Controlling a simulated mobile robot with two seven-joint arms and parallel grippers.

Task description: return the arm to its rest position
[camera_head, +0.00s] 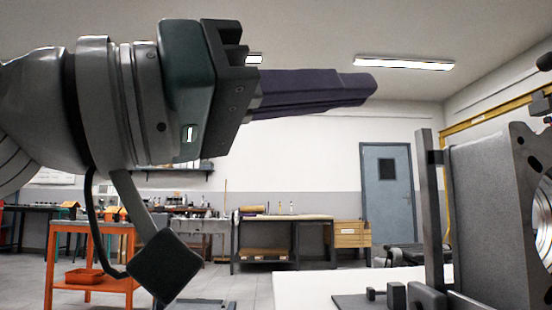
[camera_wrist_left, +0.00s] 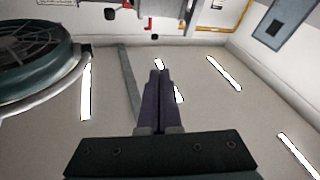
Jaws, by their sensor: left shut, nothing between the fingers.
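My left arm comes in from the left in the head view, held high and close to the camera. My left gripper (camera_head: 370,88) points to the right with its dark purple fingers together and nothing between them. In the left wrist view the fingers (camera_wrist_left: 159,76) also lie side by side, shut, with the room's lit ceiling behind them. The gripper is in free air and touches nothing. My right gripper is not in view.
A grey metal engine part (camera_head: 490,215) stands at the right on a white table (camera_head: 300,288). An orange cart (camera_head: 92,228) stands at the left. A workbench (camera_head: 280,218) and a blue door (camera_head: 388,185) are at the back. The air right of the gripper is clear.

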